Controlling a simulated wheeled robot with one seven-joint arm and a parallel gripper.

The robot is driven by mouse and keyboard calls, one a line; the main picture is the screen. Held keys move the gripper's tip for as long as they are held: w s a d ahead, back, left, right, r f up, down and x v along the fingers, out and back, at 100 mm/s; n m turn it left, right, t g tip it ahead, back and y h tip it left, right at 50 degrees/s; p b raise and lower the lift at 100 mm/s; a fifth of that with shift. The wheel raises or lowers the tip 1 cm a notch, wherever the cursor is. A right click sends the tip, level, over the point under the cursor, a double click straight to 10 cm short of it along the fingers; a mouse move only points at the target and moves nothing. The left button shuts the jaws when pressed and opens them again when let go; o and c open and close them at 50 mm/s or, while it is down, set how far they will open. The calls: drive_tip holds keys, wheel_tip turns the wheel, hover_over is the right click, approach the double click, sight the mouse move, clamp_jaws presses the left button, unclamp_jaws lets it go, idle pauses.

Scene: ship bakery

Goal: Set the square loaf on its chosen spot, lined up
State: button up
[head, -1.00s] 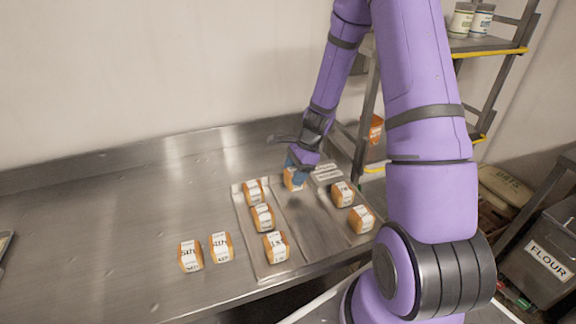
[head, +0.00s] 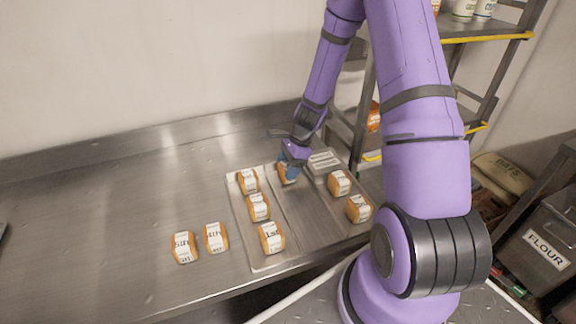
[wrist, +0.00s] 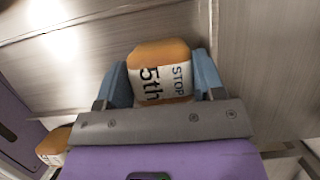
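The square loaf (wrist: 160,72), brown with a white band reading "5th STOP", sits between the blue fingers of my gripper (wrist: 161,78) in the wrist view. Both fingers appear to press its sides, and it looks straight between them. In the head view my gripper (head: 291,158) reaches down over the loaf (head: 287,174) at the far end of the metal tray (head: 305,215), partly hiding it. Whether the loaf rests on the tray or hangs just above it, I cannot tell.
Several similar banded loaves line the tray's left side, one being the near loaf (head: 271,238). Two more, including this loaf (head: 340,183), are on the right. A grey labelled piece (head: 324,162) lies at the far right. Two loaves stand on the bare counter (head: 110,215).

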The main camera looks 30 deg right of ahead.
drive_tip(key=shift+o, duration=0.2)
drive_tip(key=shift+r, duration=0.1)
drive_tip(key=w+v, duration=0.1)
drive_tip(key=v, duration=1.1)
drive_tip(key=s+a+r+n+h, duration=0.1)
drive_tip(key=s+a+r+n, duration=0.15)
drive_tip(key=r, duration=0.25)
drive_tip(key=s+a+r+n, duration=0.1)
drive_tip(key=a+r+n, duration=0.15)
drive_tip(key=r, duration=0.25)
drive_tip(key=s+a+r+n+t+h, duration=0.1)
drive_tip(key=s+a+r+n+t, duration=0.1)
drive_tip(key=s+r+n, duration=0.5)
drive_tip(key=s+a+r+n+t+h, duration=0.2)
drive_tip(key=s+a+r+n, duration=0.2)
drive_tip(key=s+r+n, duration=0.4)
drive_tip(key=s+r, duration=0.3)
drive_tip(key=s, duration=0.4)
drive_tip(key=shift+a, duration=0.25)
